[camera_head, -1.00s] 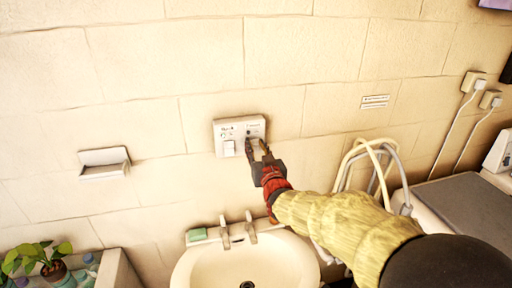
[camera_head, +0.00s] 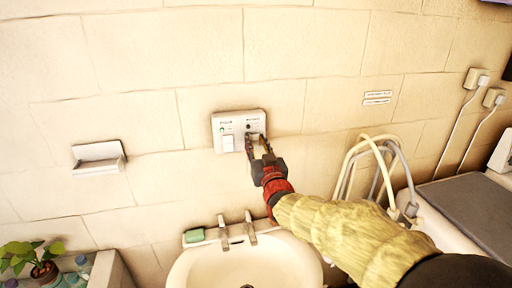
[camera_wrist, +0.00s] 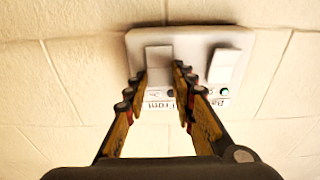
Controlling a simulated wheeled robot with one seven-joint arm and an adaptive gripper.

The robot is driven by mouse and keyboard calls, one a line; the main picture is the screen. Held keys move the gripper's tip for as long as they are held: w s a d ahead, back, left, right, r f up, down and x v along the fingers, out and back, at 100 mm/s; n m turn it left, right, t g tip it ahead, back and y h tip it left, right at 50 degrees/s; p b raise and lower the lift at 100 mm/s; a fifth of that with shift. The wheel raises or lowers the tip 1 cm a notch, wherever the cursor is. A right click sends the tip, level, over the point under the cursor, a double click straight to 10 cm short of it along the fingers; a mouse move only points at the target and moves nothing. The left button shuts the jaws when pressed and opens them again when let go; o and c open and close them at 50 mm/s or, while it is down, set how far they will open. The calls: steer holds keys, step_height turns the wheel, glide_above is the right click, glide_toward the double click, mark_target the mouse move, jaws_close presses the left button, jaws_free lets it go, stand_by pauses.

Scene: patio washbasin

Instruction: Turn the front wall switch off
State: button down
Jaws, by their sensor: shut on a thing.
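A white switch plate (camera_head: 218,135) on the tiled wall holds two rockers. In the wrist view, the front wall switch (camera_wrist: 159,57) is the left rocker, with an upside-down "Front" label below it. A partly hidden "Ba…" label is by the other rocker (camera_wrist: 224,66). That other rocker is on the left in the head view (camera_head: 229,143). My gripper (camera_head: 256,137) is at the plate's right half, its fingers (camera_wrist: 158,76) on either side of the front rocker and shut on it. The indicator by the front switch (camera_head: 248,127) looks dark; the other looks green.
A washbasin (camera_head: 190,275) with two taps (camera_head: 236,230) and a green soap (camera_head: 194,236) is below. A soap shelf (camera_head: 98,158) is on the wall at left. The wall around the plate is clear.

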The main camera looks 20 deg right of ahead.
steer(key=c, duration=1.6)
jaws_free()
steer(key=shift+o, duration=0.6)
steer(key=shift+s, duration=0.1)
steer(key=s+f, duration=0.1)
steer(key=s, duration=1)
steer(key=shift+s+f, duration=0.15)
steer(key=shift+s, duration=0.2)
